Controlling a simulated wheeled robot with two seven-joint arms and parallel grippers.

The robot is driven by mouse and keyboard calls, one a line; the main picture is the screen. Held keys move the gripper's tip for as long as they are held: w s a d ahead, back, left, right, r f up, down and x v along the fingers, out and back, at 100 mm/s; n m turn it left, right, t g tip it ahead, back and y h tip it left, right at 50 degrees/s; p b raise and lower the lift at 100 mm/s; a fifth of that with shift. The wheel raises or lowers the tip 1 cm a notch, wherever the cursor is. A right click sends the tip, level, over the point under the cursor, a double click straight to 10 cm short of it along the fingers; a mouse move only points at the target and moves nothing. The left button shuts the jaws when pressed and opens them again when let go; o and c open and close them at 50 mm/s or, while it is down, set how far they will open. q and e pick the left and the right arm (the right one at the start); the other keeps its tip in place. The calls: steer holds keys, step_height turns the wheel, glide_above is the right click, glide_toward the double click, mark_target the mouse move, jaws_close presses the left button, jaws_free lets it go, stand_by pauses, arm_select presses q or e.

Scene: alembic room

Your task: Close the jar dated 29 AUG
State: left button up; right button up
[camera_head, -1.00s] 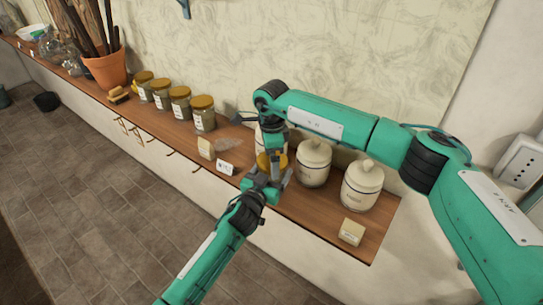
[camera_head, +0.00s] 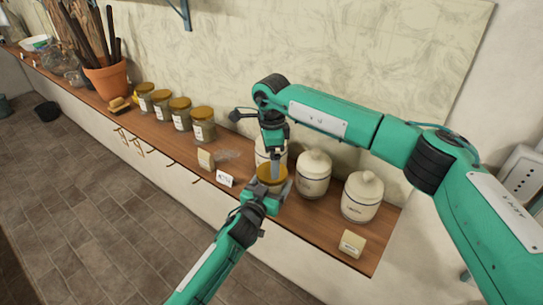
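A jar with a golden-brown lid (camera_head: 271,173) is near the front edge of the wooden shelf. Its body is mostly hidden, and no date on it can be read. My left gripper (camera_head: 266,190) comes from below, with its fingers around the jar just under the lid. My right gripper (camera_head: 275,160) points straight down over the lid, its fingertips at the lid's top. Whether its fingers are parted or closed is too small to tell. Whether the lid sits fully down is also unclear.
Several golden-lidded jars (camera_head: 203,125) stand in a row to the left. White lidded canisters (camera_head: 314,175) stand close behind and right. A small card (camera_head: 226,179) and a block (camera_head: 206,159) lie left of my grippers. Another block (camera_head: 352,244) is at the right end.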

step_height(320, 180, up, 12)
stand_by(0.5)
arm_select(q)
steer(key=o, duration=1.9)
steer(key=shift+s, duration=0.1)
steer(key=shift+s+a, duration=0.15)
steer(key=shift+s, duration=0.05)
steer(key=shift+b+v, duration=2.2)
steer(key=shift+v, duration=4.4)
arm_select(e)
steer(key=shift+f, duration=2.2)
